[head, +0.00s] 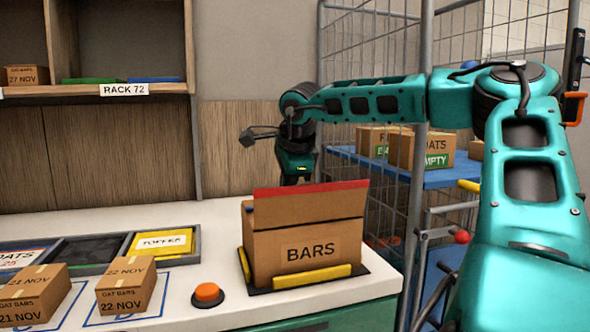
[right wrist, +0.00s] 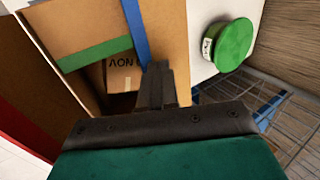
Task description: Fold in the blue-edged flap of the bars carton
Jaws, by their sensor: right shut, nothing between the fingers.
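The bars carton (head: 292,258) stands on the counter in a black tray with yellow edges (head: 312,277). Its red-edged flap (head: 310,203) stands up and hides the opening in the head view; its red edge also shows in the right wrist view (right wrist: 22,138). In the right wrist view, the green-edged flap (right wrist: 85,28) lies over part of the opening, beside the blue-edged flap (right wrist: 165,28). A box with a NOV label (right wrist: 122,76) shows inside. My right gripper (right wrist: 154,70) is shut and empty, its tips by the blue edge's near end; I cannot tell whether they touch. My left gripper is out of view.
An orange button (head: 207,293) and small boxes (head: 127,285) are left of the carton. A green round object (right wrist: 233,45) is beside it in the right wrist view. A wire cage cart (head: 345,152) with boxes stands behind, right. Shelving (head: 95,92) is back left.

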